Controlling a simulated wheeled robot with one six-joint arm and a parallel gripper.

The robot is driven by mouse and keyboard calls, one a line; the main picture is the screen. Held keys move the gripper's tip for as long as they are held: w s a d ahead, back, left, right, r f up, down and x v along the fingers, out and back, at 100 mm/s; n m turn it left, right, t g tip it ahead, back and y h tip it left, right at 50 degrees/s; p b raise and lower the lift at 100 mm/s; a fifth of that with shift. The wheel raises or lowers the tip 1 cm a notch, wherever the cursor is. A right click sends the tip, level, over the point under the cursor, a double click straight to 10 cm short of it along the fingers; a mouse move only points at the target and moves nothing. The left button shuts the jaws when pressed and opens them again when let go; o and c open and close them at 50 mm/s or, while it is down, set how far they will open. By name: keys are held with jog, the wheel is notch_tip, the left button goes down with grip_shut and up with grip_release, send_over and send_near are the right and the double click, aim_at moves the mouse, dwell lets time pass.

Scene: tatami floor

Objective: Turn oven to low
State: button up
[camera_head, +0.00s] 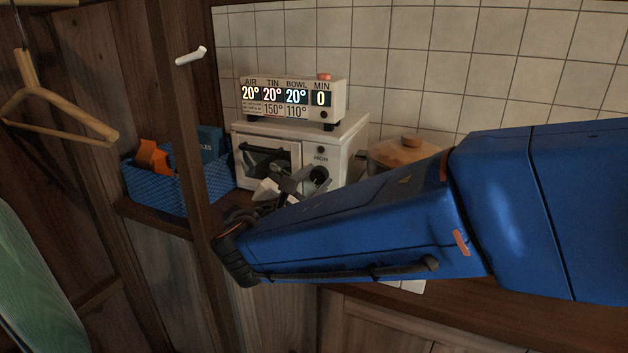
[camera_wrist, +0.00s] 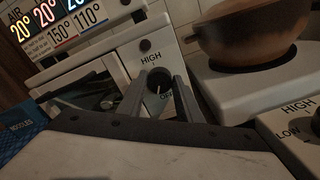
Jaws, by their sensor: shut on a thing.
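The small white oven (camera_head: 268,137) stands on a wooden shelf, with a glass door and a control panel on its right. Its dark round knob (camera_head: 320,173) sits low on that panel. In the wrist view the knob (camera_wrist: 157,77) is under a "HIGH" label, with "OFF" partly covered below it. A pale mark shows on the knob, but its exact setting is unclear. My gripper (camera_wrist: 160,82) has one grey finger on each side of the knob and is shut on it. In the head view my gripper (camera_head: 298,182) is partly hidden by my blue arm.
A display box (camera_head: 290,98) on the oven reads 20° for air, tin and bowl, and 0 minutes. A brown pot (camera_wrist: 249,35) stands on a white stove (camera_wrist: 235,92) close to the right. A blue basket (camera_head: 150,190) is at left, behind a wooden post (camera_head: 187,120).

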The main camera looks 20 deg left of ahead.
jog(key=m, duration=0.6)
jog(key=shift+d+f+m, duration=0.1)
jog(key=shift+m, duration=0.2)
jog(key=m, duration=0.5)
jog(key=shift+f, duration=0.1)
jog(key=shift+m, duration=0.3)
jog(key=o, duration=1)
jog(key=s, duration=0.5)
jog(key=s+a, duration=0.1)
jog(key=s, duration=1.1)
jog(key=shift+s+a, duration=0.15)
jog(key=shift+s, duration=0.05)
